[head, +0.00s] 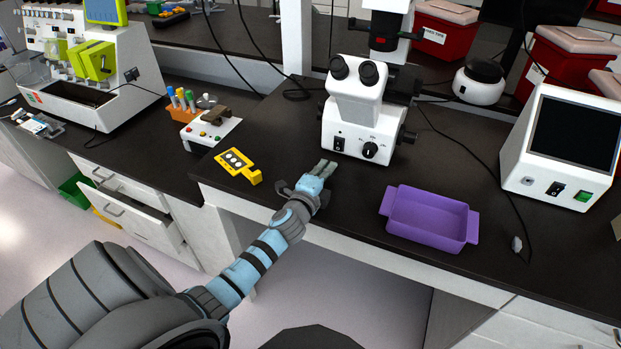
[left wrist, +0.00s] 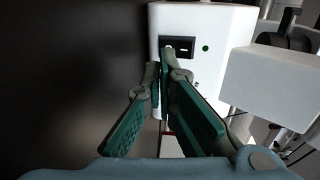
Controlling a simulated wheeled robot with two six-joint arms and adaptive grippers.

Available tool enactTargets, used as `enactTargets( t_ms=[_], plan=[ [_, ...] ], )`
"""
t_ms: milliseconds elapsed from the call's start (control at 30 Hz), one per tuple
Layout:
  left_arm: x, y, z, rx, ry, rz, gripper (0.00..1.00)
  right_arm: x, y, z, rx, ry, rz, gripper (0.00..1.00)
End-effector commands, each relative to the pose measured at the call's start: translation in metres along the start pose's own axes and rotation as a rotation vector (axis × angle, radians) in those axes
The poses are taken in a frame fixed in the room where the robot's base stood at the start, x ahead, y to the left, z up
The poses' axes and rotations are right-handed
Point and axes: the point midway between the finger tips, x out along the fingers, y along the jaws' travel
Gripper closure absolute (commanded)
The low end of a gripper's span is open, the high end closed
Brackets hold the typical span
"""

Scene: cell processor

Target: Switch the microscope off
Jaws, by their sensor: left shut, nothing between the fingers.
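The white microscope (head: 358,112) stands on the dark bench in the head view, with two black eyepieces on top. Its black rocker switch (head: 339,144) is on the lower left of the front face, left of a black knob (head: 370,150). My left gripper (head: 328,168) is shut and empty, just in front of and below the switch. In the left wrist view the shut fingertips (left wrist: 167,62) are close to the black switch (left wrist: 182,45) and partly cover it. A green dot shows beside the switch. I cannot tell whether they touch. My right gripper is not in view.
A purple tray (head: 428,218) sits on the bench right of my left gripper. A yellow holder (head: 238,165) lies to the left. A white box with a dark screen (head: 577,130) stands at the right. Bare bench lies between the microscope and the tray.

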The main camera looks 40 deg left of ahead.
Motion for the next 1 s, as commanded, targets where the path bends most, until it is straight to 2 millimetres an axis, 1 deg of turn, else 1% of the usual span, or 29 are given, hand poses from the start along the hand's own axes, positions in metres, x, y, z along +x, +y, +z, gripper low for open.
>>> enactTargets(
  t_ms=[33,100,200,333,500,1000],
  plan=[
    [-0.013,0.002,0.000,0.001,0.001,0.001,1.00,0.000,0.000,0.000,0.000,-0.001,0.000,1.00],
    [-0.029,0.005,0.000,0.000,0.001,0.002,1.00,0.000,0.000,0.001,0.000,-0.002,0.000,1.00],
    [-0.050,0.008,0.000,0.000,0.001,0.002,1.00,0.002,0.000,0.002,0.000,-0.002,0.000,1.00],
    [-0.068,0.010,0.000,0.000,0.001,0.001,1.00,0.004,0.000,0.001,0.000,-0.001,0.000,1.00],
    [-0.076,0.010,0.000,-0.001,-0.001,0.001,1.00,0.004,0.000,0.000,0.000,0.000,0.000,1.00],
    [-0.076,0.010,0.000,-0.001,-0.001,0.001,1.00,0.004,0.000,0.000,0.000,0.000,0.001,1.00]
  ],
)
